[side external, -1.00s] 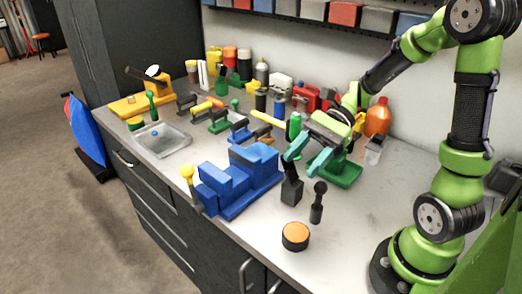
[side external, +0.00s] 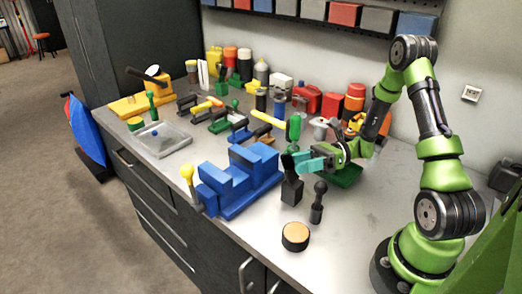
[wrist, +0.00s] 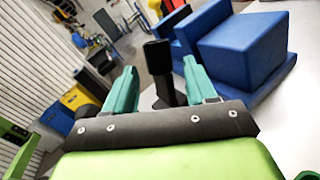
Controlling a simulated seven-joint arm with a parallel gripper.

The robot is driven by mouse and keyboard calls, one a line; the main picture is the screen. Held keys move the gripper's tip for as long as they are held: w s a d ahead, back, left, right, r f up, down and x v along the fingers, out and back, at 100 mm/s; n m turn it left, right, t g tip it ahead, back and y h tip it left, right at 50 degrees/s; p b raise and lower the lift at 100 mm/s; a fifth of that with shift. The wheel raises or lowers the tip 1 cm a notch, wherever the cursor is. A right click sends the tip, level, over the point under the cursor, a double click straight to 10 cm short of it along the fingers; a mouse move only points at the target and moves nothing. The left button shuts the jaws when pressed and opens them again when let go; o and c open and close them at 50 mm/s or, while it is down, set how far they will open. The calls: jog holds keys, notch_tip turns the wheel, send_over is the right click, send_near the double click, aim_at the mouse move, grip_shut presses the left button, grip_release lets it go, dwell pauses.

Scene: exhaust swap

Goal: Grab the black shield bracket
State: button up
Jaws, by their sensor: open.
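The black shield bracket (side external: 291,188) stands upright on the worktop, with a block-like base and a thin upper plate that leans slightly. It is to the right of the blue vise-like block. In the wrist view, the bracket's dark upper part (wrist: 158,57) shows between and beyond the two teal fingers. My gripper (side external: 303,162) is level and low over the bench, its fingertips close to the bracket's upper plate. The gripper (wrist: 160,78) is open, with nothing clasped. I cannot tell whether a finger touches the plate.
The blue stepped block (side external: 238,182) stands close left of the bracket. A black ball-topped peg (side external: 317,203) and an orange-topped black puck (side external: 296,236) stand in front. The front right worktop is clear.

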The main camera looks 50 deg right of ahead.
jog(key=shift+x, duration=1.4)
jog(key=shift+r, duration=0.2)
grip_shut()
